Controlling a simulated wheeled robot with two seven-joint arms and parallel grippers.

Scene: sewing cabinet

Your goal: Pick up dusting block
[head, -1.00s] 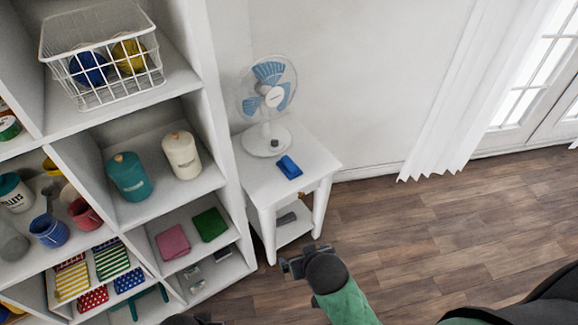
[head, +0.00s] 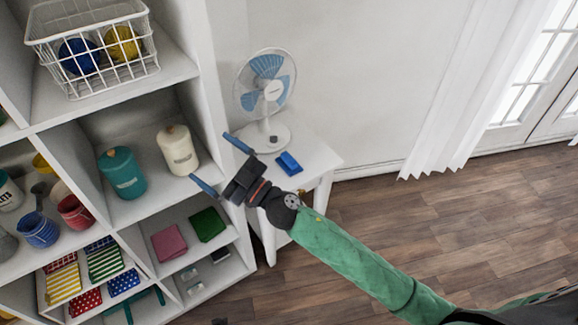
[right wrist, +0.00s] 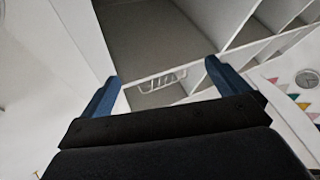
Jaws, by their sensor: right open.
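A small blue block (head: 288,163), which I take for the dusting block, lies on top of the white side table (head: 318,158), in front of the fan. My right gripper (head: 220,165) is open and empty, its two blue fingers spread wide. It is raised to the left of the block, in front of the shelf unit's right edge, and apart from the block. In the right wrist view the open fingers (right wrist: 163,72) point toward the shelves, and the block is not seen there. My left gripper is not seen.
A white fan (head: 266,95) stands at the back of the table. The white shelf unit (head: 215,100) at left holds a wire basket (head: 95,55), a teal canister (head: 122,173), a cream canister (head: 178,150) and folded cloths. Floor at right is clear.

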